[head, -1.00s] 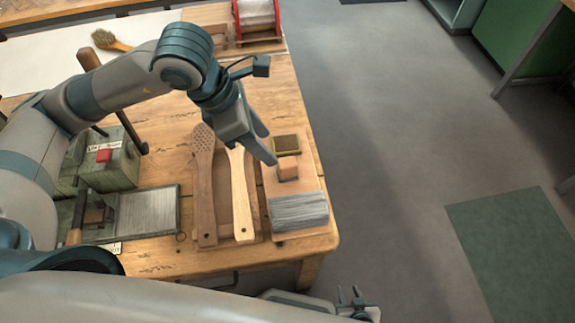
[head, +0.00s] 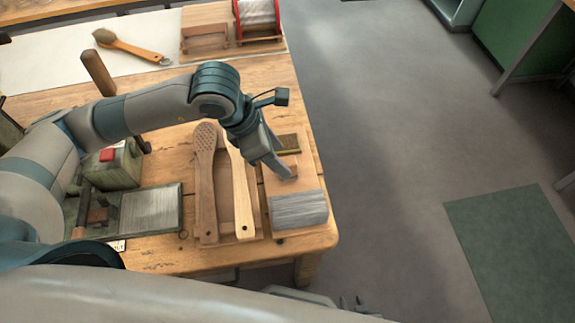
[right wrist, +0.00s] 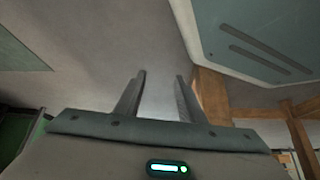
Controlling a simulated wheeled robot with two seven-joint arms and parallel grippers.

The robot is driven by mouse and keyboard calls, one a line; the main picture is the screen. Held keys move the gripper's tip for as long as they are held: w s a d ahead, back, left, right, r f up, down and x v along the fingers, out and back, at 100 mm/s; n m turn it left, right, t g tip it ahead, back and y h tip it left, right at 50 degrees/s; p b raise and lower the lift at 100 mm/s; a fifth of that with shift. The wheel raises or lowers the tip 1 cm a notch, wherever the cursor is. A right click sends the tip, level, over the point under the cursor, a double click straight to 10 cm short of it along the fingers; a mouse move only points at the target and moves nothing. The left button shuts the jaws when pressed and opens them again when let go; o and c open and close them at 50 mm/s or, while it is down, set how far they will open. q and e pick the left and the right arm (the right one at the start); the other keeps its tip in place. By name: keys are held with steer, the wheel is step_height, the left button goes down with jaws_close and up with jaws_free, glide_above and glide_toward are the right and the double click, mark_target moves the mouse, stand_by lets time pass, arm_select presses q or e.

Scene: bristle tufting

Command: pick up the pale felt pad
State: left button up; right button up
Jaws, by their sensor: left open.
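A small tan block (head: 291,161), which looks to be the pale felt pad, sits on the wooden board (head: 311,183) near the table's right edge. It lies between a dark square pad (head: 288,143) and a bundle of grey bristles (head: 299,210). My left gripper (head: 284,166) is open and low over the block, its fingers hiding part of it. I cannot tell whether they touch it. My right gripper (right wrist: 161,78) is open and empty in the right wrist view, below the table's edge. It shows partly at the bottom of the head view (head: 352,303).
Left of the board, a dark brush handle (head: 206,190) and a pale one (head: 240,195) lie in a holder. A green machine (head: 112,167) and a metal plate stand further left. A wire spool (head: 257,18) is at the back. Floor is clear to the right.

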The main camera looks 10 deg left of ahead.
mark_target(286, 161)
arm_select(q)
steer(key=shift+d+f, duration=0.15)
steer(key=shift+f, duration=0.05)
steer(key=p+x, duration=0.1)
steer(key=x, duration=0.3)
steer(key=shift+w+d+r+p, duration=0.1)
steer(key=shift+w+p, duration=0.1)
steer(key=shift+p, duration=0.15)
steer(key=c, duration=1.1)
arm_select(e)
steer(key=s+d+f+g, duration=0.1)
steer(key=s+d+f, duration=0.1)
steer(key=s, duration=0.4)
steer(key=shift+d+g+h, duration=0.25)
steer(key=shift+g+h, duration=0.05)
steer(key=shift+g, duration=0.1)
